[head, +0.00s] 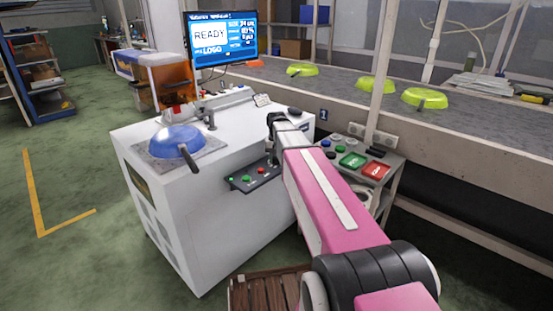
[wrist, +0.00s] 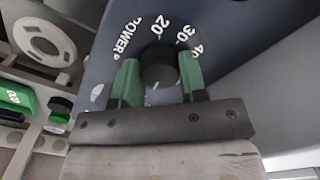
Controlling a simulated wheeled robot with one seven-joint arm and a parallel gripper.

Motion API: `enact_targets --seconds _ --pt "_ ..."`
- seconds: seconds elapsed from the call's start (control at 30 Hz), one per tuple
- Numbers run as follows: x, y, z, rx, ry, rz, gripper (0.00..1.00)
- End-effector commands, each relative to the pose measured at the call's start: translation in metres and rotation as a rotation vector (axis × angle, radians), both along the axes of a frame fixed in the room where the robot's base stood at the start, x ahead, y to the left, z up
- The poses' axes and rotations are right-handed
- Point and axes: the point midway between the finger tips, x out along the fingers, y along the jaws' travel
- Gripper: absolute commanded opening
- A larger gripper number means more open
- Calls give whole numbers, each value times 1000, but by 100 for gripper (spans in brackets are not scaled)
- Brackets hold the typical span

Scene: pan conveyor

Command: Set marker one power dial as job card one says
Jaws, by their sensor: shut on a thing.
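The black power dial (wrist: 160,68) is a round knob on a dark panel, with the word POWER and the numbers 20, 30 and a partly hidden 40 printed around it. My gripper (wrist: 158,80) has its two green fingers on either side of the knob, shut on it. I cannot make out where the dial points. In the head view my gripper (head: 274,150) is at the right end of the white marker machine (head: 185,215), and the dial is hidden there.
A monitor (head: 221,38) reads READY and LOGO, with smaller text. A blue pan (head: 177,138) sits on the machine's left plate. A button panel (head: 255,175) is on its front. A green and red button console (head: 352,160) stands right of my arm. Green pans (head: 425,98) lie on the conveyor.

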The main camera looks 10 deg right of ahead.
Motion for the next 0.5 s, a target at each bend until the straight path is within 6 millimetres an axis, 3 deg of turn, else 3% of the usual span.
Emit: enact_targets --seconds 0.5 --pt "0 0 0 0 0 491 16"
